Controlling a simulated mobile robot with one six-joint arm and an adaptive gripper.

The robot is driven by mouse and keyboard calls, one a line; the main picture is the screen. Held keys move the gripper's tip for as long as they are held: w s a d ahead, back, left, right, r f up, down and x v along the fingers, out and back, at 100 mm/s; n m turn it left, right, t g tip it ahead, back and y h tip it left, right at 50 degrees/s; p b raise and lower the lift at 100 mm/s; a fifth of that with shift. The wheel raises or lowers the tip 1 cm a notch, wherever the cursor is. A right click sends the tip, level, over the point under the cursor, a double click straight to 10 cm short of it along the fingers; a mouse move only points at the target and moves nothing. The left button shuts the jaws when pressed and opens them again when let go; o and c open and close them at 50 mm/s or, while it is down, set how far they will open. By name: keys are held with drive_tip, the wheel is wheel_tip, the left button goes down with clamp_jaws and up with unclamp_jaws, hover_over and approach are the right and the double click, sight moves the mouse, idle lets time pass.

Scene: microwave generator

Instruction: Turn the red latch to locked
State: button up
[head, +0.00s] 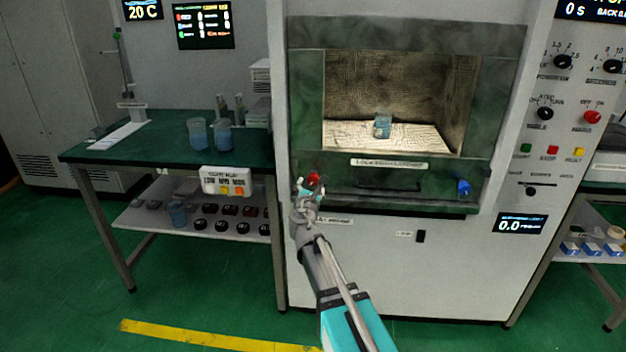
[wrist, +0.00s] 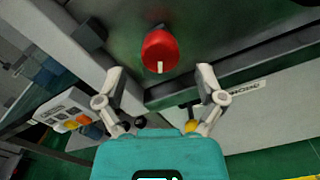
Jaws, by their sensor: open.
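The red latch (head: 313,180) is on the lower left of the microwave's green front frame. In the wrist view the red latch (wrist: 160,51) is a round knob with a pale mark at its lower edge. My gripper (head: 308,190) is right at the latch in the head view and partly covers it. In the wrist view my gripper (wrist: 160,78) is open and empty, with its fingers spread either side below the knob. I cannot tell whether a finger touches it. A blue latch (head: 463,187) sits on the lower right of the frame.
The chamber (head: 340,90) holds a small blue beaker (head: 383,125). A dark handle bar (head: 390,183) runs between the latches. A green table (head: 150,150) with beakers (head: 222,135) and a button box (head: 227,181) stands left. The floor in front is clear.

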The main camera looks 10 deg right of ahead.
sight(312, 182)
drive_tip(key=shift+x, duration=2.45)
drive_tip(key=c, duration=1.1)
